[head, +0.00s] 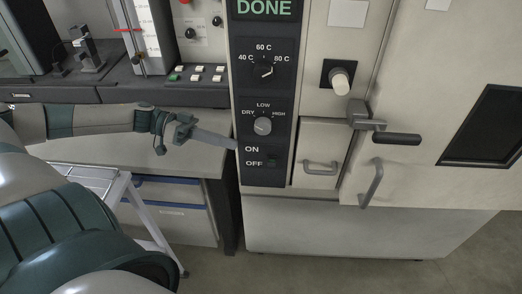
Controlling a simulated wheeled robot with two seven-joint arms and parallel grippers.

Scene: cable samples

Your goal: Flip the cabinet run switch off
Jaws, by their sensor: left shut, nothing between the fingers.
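The cabinet's dark control panel (267,180) stands in the middle of the head view. Near its bottom is the small dark run switch (271,162), with ON and OFF labels to its left. Its lever is dark on dark, and I cannot tell its position. My left gripper (233,144) comes in from the left, shut and empty. Its fingertips are at the panel's left edge, beside the ON label and left of the switch; I cannot tell if they touch the panel. My right gripper is not in view.
Above the switch are a DRY/LOW/HIGH knob (263,126), a temperature knob (265,70) and a lit DONE display (263,8). To the right are a small drawer handle (320,168), a door latch (365,115) and a door handle (372,184). A bench (75,95) stands left.

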